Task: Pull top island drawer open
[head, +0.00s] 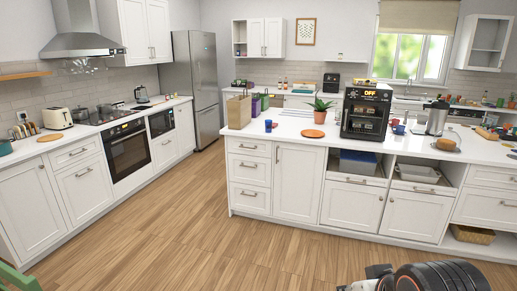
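The white kitchen island (320,237) stands ahead of me across the wooden floor. At its left end is a stack of three drawers, and the top drawer (240,149) looks shut, flush with the front. It has a short metal bar handle (248,147). The middle drawer (235,170) and bottom drawer (237,196) below it also look shut. Another top drawer (490,175) at the island's right side looks shut too. Dark and grey parts of my arm show at the bottom right edge. No gripper fingers can be made out, and nothing of mine touches the island.
Wooden floor (200,235) lies clear before the island. A green chair (15,278) shows at the lower left corner. On the island stand a paper bag (239,112), a blue cup (268,126), a potted plant (320,108) and a black oven (366,112). Open cubbies hold bins (357,163).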

